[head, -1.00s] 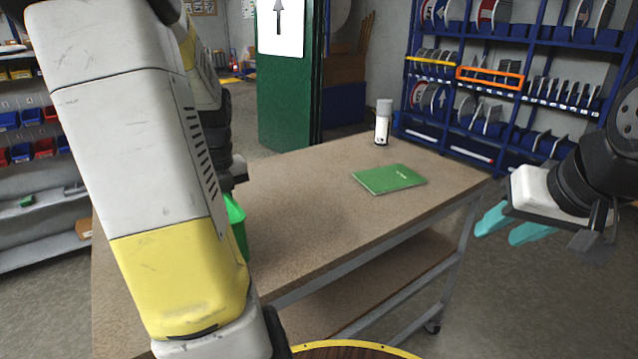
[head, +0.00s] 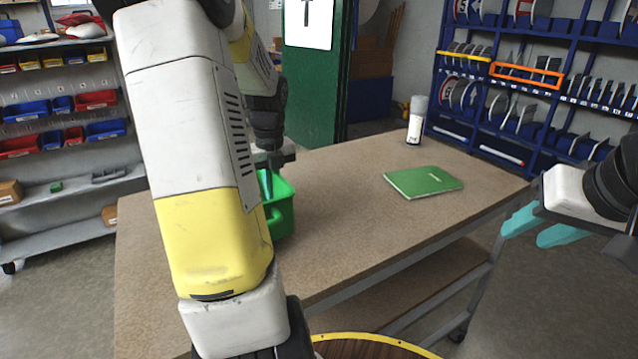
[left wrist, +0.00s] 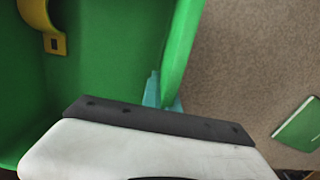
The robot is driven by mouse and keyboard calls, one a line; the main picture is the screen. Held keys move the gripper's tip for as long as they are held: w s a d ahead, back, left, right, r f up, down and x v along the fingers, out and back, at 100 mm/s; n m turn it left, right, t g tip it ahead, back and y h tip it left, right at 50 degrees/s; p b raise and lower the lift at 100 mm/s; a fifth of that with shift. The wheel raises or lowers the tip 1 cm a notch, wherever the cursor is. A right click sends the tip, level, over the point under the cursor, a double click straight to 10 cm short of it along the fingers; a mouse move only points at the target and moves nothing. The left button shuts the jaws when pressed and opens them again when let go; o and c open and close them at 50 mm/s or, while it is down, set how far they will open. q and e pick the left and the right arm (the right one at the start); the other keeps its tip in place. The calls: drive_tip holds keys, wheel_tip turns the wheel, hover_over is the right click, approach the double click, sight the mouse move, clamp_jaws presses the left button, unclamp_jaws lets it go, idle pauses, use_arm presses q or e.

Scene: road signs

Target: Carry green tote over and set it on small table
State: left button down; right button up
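The green tote (head: 281,212) is at the left part of the brown-topped table (head: 340,235), partly hidden behind my left arm. In the left wrist view the tote's inside (left wrist: 105,60) fills the left half, with a yellow part inside it. My left gripper (head: 268,182) is at the tote's rim. Its teal fingertips (left wrist: 163,92) show on both sides of the green wall, shut on it. I cannot tell whether the tote's bottom touches the tabletop. My right gripper (head: 524,236) is empty at the right, beside the table, its teal fingers apart.
A green book (head: 424,182) lies on the table, and a white canister (head: 416,120) stands near its far edge. A blue rack of signs (head: 530,85) stands behind at the right. Shelves with red and blue bins (head: 60,115) are at the left. The tabletop's middle is clear.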

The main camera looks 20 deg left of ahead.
use_arm(q)
drive_tip(key=w, duration=0.2)
drive_tip(key=w+d, duration=0.1)
drive_tip(key=w, duration=0.4)
drive_tip(key=shift+w+d+f, duration=0.3)
drive_tip(key=shift+f, duration=0.05)
drive_tip(key=shift+w+f, duration=0.2)
wheel_tip(320, 180, down, 3)
drive_tip(key=shift+f, duration=0.1)
drive_tip(key=c, duration=1.6)
unclamp_jaws()
drive_tip(key=shift+c, duration=0.2)
